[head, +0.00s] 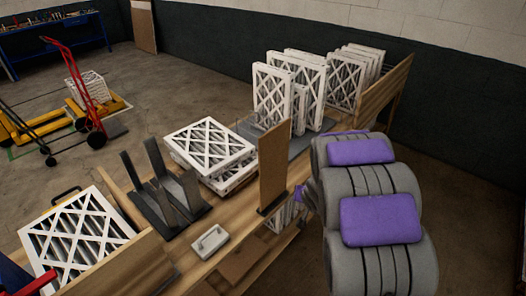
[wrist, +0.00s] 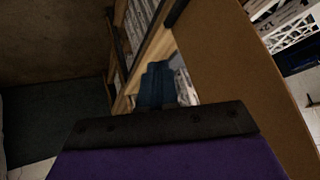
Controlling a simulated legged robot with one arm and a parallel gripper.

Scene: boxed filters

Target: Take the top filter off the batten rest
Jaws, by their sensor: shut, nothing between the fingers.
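Flat white lattice-faced filters lie in a low stack (head: 210,145) on the wooden bench (head: 235,210) in the head view. The top filter lies slightly askew over the one below. What supports the stack is mostly hidden, so I cannot make out the battens. My gripper (head: 308,196) is at the bench's near edge, right of an upright brown board (head: 272,165), apart from the stack. In the wrist view my gripper (wrist: 158,86) shows as dark blue fingers, shut and empty, beside a large brown panel (wrist: 235,85).
Upright filters (head: 290,85) stand at the bench's far end. Dark upright plates (head: 160,185) and a small pale handled block (head: 210,242) sit left of the board. Another filter (head: 75,235) leans at front left. A red hand truck (head: 75,90) stands on the floor.

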